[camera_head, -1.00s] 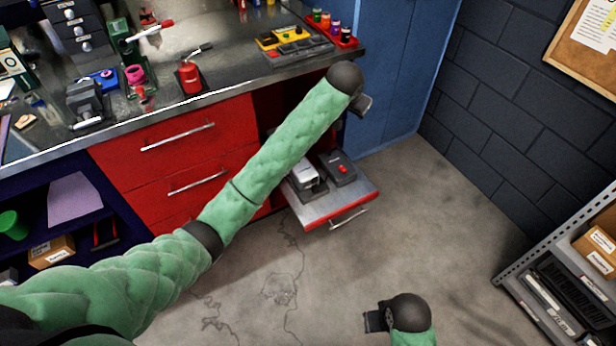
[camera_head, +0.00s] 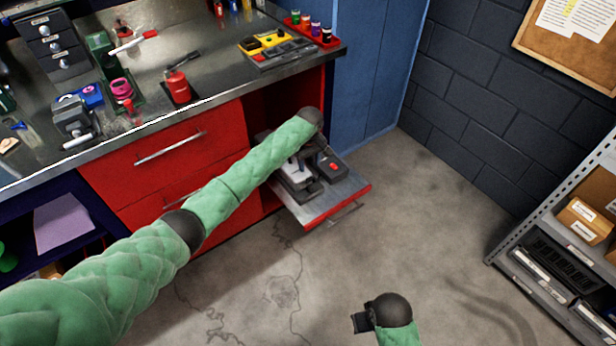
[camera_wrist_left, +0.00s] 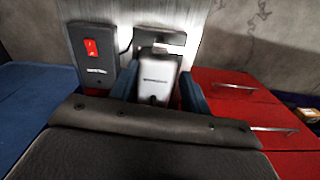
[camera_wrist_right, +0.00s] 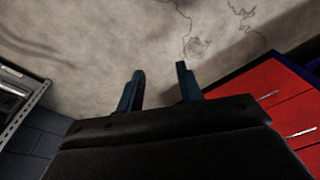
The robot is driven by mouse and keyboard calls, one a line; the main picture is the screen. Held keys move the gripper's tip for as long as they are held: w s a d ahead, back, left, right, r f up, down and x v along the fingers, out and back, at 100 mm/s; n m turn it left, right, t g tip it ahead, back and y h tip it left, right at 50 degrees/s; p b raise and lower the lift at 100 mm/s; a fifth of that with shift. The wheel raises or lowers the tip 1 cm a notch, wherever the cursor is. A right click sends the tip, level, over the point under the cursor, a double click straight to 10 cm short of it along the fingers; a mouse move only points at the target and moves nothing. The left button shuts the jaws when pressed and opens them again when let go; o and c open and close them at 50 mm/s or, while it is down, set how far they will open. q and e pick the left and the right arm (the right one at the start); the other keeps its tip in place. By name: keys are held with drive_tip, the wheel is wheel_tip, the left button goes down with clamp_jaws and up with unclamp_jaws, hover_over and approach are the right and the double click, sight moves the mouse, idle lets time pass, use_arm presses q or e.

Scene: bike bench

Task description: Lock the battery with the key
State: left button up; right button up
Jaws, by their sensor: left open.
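A silver-grey block, perhaps the battery (camera_head: 294,178), sits in a dark holder on the pulled-out drawer (camera_head: 322,210). The block also shows in the left wrist view (camera_wrist_left: 157,80). My left gripper (camera_wrist_left: 160,90) is open, with one finger on each side of the block; I cannot tell whether they touch it. In the head view my left gripper (camera_head: 304,158) is partly hidden by its own arm. My right gripper (camera_head: 362,322) is open and empty over the floor, and its fingers stand apart in the right wrist view (camera_wrist_right: 160,88). I cannot make out a key.
A dark box with a red switch (camera_head: 334,167) stands beside the block on the drawer. The steel bench top (camera_head: 215,70) above holds tools, a red can (camera_head: 178,87) and a tray of small bottles (camera_head: 318,38). A shelf (camera_head: 550,215) stands right. The floor between is clear.

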use_arm(q)
drive_tip(key=shift+n, duration=0.6)
drive_tip(key=shift+f, duration=0.2)
drive_tip(key=shift+f+p, duration=0.6)
drive_tip(key=shift+f, duration=3.1)
use_arm(e)
drive_tip(key=shift+w+f, duration=0.2)
drive_tip(key=shift+f, duration=2.3)
use_arm(q)
drive_tip(key=c, duration=1)
use_arm(e)
drive_tip(key=shift+r, duration=0.15)
